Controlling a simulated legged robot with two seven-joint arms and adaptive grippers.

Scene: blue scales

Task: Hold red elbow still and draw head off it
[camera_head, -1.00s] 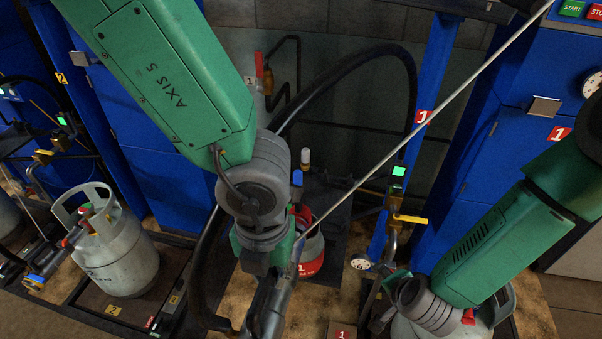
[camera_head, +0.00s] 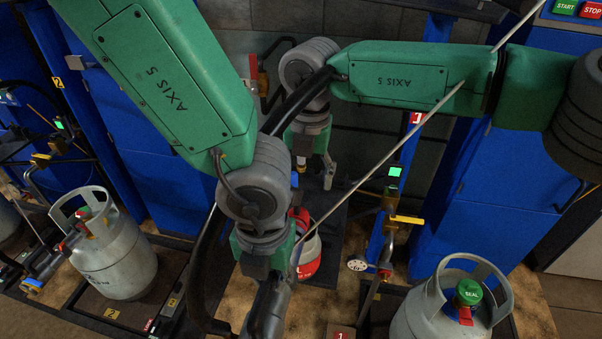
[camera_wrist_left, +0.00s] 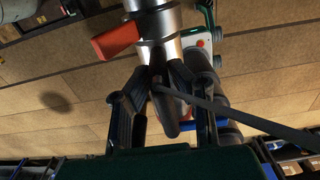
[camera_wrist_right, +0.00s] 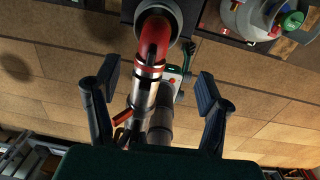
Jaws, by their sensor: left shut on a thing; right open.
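The red elbow (camera_wrist_right: 154,42) shows at the top of the right wrist view, running into a round fitting. The head, a silver cylinder (camera_wrist_right: 145,92) with an orange-red lever (camera_wrist_right: 127,117), is joined to its near end. My right gripper (camera_wrist_right: 157,92) is open, its fingers apart on either side of this assembly. In the left wrist view my left gripper (camera_wrist_left: 162,80) is shut on the dark part of the head, below its silver body (camera_wrist_left: 157,28).
A grey gas cylinder with a green SEAL cap (camera_head: 468,292) stands at lower right, another (camera_head: 118,265) at left. A thin hose (camera_head: 400,138) runs to the upper right. Blue cabinets (camera_head: 465,195) flank the bay.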

